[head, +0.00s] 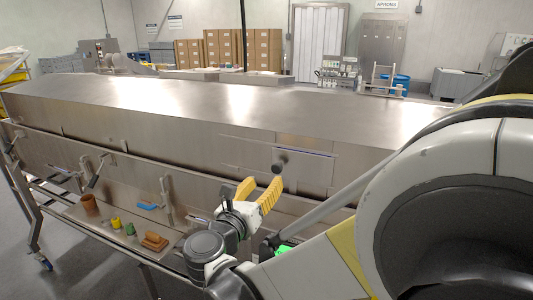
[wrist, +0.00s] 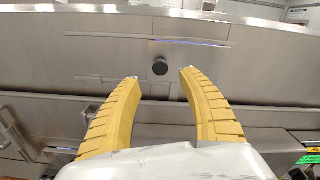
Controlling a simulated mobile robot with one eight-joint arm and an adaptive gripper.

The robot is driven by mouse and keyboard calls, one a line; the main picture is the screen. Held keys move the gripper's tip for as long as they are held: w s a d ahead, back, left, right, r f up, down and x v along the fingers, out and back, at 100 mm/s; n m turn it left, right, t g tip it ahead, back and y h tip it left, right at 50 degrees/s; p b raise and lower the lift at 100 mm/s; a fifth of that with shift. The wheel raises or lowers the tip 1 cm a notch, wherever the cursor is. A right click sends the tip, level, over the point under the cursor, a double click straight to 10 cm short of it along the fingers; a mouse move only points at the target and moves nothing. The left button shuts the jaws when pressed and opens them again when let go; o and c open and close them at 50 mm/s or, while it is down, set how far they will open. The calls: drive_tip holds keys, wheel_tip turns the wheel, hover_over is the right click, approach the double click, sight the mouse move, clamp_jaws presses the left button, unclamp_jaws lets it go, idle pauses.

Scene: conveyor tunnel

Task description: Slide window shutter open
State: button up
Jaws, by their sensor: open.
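The window shutter (head: 302,161) is a flat metal panel with a round dark knob (head: 280,161), set in the side wall of the steel tunnel (head: 190,155). My gripper (head: 260,188) has two yellow ribbed fingers, spread apart and empty. In the wrist view my gripper (wrist: 159,76) faces the panel, with the knob between and slightly above the fingertips in the picture. The gap in depth to the knob is hard to judge.
A lower shelf (head: 95,222) along the tunnel holds a brown cup (head: 89,205), a yellow item (head: 116,223) and a brown brush (head: 155,242). Clamp handles (head: 97,172) stick out along the side. Cardboard boxes (head: 229,48) stand behind the tunnel.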

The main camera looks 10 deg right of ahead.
sight(275, 169)
drive_tip(key=x, duration=0.9)
drive_tip(key=shift+f+b, duration=0.1)
drive_tip(key=shift+b, duration=0.25)
clamp_jaws()
